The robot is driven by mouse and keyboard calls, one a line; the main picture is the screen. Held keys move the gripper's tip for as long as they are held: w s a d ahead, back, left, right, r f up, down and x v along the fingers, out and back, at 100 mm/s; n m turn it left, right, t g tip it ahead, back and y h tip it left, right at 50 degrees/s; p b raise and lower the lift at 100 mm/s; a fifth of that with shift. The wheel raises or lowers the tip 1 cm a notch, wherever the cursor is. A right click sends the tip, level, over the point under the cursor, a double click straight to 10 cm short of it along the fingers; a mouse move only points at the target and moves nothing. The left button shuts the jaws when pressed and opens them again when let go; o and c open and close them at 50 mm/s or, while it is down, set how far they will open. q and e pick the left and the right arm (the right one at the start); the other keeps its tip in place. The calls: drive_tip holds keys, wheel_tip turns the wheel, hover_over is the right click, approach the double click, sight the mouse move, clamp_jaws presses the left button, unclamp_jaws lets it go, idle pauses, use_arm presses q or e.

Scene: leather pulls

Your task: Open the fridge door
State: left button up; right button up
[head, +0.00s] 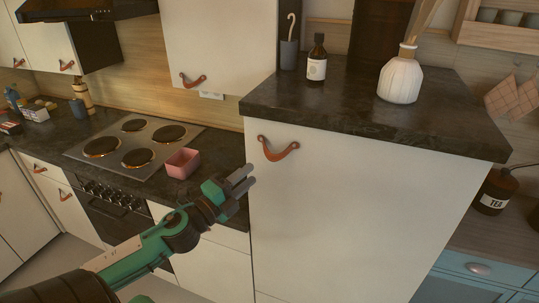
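A tall white cabinet front with a dark stone top, which looks like the fridge door (340,215), fills the middle right of the head view. Its brown leather pull (277,149) hangs near the upper left corner. The door looks shut. My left gripper (243,178) is left of and a little below the pull, apart from it. Its two grey fingers point to the upper right with a narrow gap between them, and nothing shows between them. My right gripper does not show.
A dark counter carries a stove (135,143) and a pink bowl (182,163) behind my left arm. A brown bottle (317,60) and a white vase (400,80) stand on the dark top (350,115). A TEA jar (494,191) stands at the right.

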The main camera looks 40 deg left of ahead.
sight(271, 156)
use_arm(q)
drive_tip(key=p+x, duration=0.3)
drive_tip(key=x, duration=0.4)
drive_tip(key=shift+s+r, duration=0.1)
drive_tip(key=shift+r, duration=0.1)
drive_tip(key=shift+p+x, duration=0.3)
drive_tip(key=shift+x, duration=0.65)
drive_tip(key=shift+f, duration=0.25)
clamp_jaws()
